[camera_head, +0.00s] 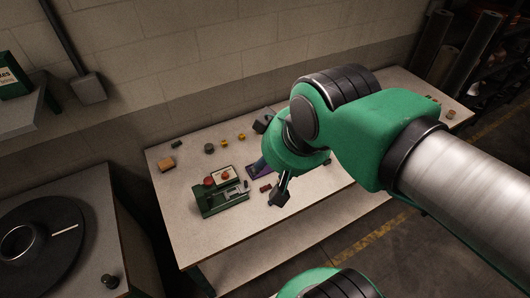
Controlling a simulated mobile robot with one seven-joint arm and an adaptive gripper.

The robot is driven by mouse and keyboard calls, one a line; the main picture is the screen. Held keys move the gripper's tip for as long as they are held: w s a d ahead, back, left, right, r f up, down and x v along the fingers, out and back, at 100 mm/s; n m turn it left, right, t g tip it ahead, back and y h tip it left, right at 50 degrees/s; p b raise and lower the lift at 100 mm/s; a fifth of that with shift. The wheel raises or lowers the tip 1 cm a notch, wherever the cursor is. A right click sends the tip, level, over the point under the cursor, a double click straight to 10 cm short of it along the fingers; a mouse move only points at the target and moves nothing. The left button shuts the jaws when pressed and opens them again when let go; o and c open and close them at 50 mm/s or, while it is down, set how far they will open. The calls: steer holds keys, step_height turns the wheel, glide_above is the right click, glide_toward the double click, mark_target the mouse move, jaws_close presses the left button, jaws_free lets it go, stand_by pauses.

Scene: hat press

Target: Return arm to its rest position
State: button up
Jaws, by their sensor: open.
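My arm reaches in from the right over the workbench (250,230), and its green and black links cover the bench's middle. My gripper (277,200) is at the end of the arm, small and dark, over the front half of the bench. It is open, and I see nothing held in it. Just left of it stands a green device (219,191) with a red round part on top. A purple item (257,171) lies behind the gripper, partly hidden by the arm.
A side table (85,215) with a black disc (40,235) stands left, across a gap. Dark rolls (430,45) stand at the back right. The wall is behind.

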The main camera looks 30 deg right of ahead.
step_height(320, 180, down, 6)
steer(key=b, duration=0.6)
steer(key=shift+f, duration=0.2)
stand_by(2.3)
step_height(320, 180, down, 12)
steer(key=b, duration=1.2)
steer(key=shift+r, duration=0.1)
